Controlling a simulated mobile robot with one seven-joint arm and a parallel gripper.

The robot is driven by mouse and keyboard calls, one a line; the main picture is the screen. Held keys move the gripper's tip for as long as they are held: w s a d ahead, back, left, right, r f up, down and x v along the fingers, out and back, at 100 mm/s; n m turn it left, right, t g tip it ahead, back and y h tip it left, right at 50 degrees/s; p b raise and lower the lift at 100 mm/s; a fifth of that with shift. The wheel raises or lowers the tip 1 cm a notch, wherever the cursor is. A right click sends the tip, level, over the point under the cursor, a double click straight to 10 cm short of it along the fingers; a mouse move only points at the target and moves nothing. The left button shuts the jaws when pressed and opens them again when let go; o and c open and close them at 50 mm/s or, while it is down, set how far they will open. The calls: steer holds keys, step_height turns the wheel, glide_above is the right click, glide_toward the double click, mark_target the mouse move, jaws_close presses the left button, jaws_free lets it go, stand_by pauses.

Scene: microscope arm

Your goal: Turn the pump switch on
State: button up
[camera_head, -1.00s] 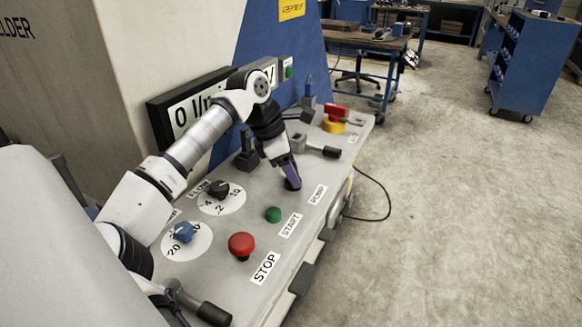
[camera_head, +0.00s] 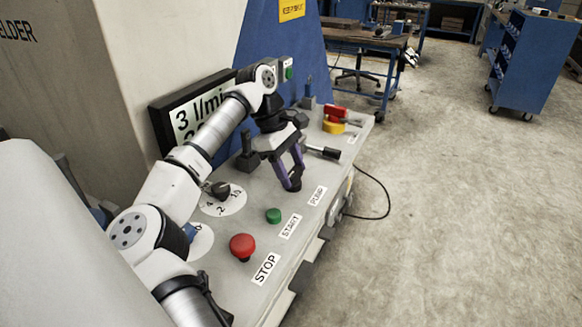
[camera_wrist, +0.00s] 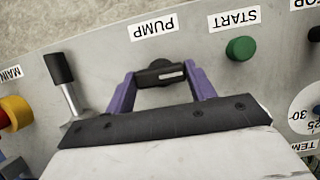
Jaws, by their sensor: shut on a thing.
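The pump switch is a black knob (camera_wrist: 160,73) beside the PUMP label (camera_wrist: 153,27) in the wrist view. My gripper (camera_wrist: 160,78) has its two purple fingers on either side of the knob and is shut on it. In the head view my gripper (camera_head: 291,183) reaches down to the panel (camera_head: 265,195) by the PUMP label (camera_head: 317,195), and its fingers largely hide the knob. The display (camera_head: 195,110) behind the arm reads 3 l/min, with its lower part covered by my arm.
A green START button (camera_head: 273,215) and a red STOP button (camera_head: 242,246) sit nearer on the panel. A lever (camera_wrist: 65,85) stands close beside my gripper. A red and yellow main switch (camera_head: 334,120) is at the far end. Open floor lies to the right.

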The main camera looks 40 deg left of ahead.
stand_by(0.4)
steer(key=o, duration=1)
steer(key=shift+r, duration=0.1)
steer(key=p+v, duration=0.1)
steer(key=v, duration=1.2)
steer(key=shift+a+r, duration=0.1)
steer(key=shift+r, duration=0.25)
steer(key=shift+f, duration=0.1)
